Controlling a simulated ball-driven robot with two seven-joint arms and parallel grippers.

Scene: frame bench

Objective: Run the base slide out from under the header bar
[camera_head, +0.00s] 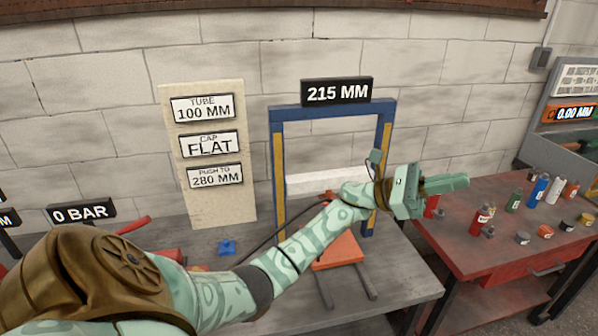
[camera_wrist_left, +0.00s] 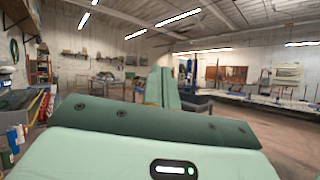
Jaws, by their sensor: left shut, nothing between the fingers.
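A blue upright frame (camera_head: 278,185) stands on the grey bench, with a 215 MM sign above its blue top bar (camera_head: 300,112). A pale bar (camera_head: 315,182) spans between its posts, lower down. An orange plate (camera_head: 340,252) sits on two dark rails low at the frame, seemingly the base slide; my left forearm hides part of it. My left gripper (camera_head: 448,184) is shut and empty, right of the frame and apart from the plate. Its closed fingers (camera_wrist_left: 165,90) also show in the left wrist view, pointing into the open room. My right gripper is not in view.
A red table (camera_head: 480,245) with bottles, cans and small jars stands at the right. A panel with TUBE, CAP and PUSH TO signs (camera_head: 217,208) leans at the wall. A small blue block (camera_head: 227,247) and a dark cable lie on the bench.

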